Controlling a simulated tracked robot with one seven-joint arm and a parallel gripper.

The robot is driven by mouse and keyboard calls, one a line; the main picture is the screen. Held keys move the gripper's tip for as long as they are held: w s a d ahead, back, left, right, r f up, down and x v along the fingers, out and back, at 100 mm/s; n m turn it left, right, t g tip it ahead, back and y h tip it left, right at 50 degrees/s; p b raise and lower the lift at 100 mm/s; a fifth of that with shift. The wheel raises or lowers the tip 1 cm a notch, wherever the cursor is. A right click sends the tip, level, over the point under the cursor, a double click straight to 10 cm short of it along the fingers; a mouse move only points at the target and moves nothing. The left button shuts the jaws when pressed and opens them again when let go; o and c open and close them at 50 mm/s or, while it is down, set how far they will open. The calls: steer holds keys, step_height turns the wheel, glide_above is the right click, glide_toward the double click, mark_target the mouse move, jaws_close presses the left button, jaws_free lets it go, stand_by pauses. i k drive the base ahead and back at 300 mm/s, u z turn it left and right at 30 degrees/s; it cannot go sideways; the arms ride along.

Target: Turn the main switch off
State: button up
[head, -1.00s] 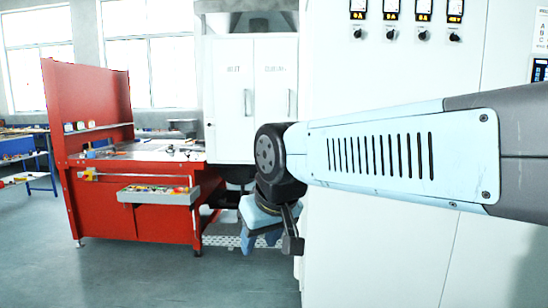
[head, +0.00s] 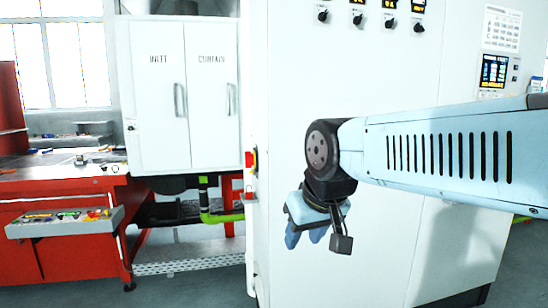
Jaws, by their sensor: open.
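A red and yellow switch (head: 252,160), likely the main switch, sits on the narrow left side of the tall white control cabinet (head: 400,100). I see it edge-on, so its handle position cannot be told. My gripper (head: 305,238) hangs in front of the cabinet's face, to the right of and lower than the switch in the picture. Its blue fingers point down and are apart from the switch. They are open, with nothing seen between them.
Dark knobs (head: 389,22) under small displays line the cabinet's top, with a screen (head: 494,71) at right. A white two-door cabinet (head: 150,100) stands behind, left. Floor is partly clear.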

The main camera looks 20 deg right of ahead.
mark_target(249, 160)
steer(key=z, duration=0.25)
steer(key=i, duration=1.05)
steer(key=u, duration=0.45)
steer(key=i, duration=0.5)
steer(key=u, duration=0.5)
steer(key=k, duration=0.85)
steer(key=u, duration=0.2)
steer(key=i, duration=0.85)
steer(key=z, duration=0.1)
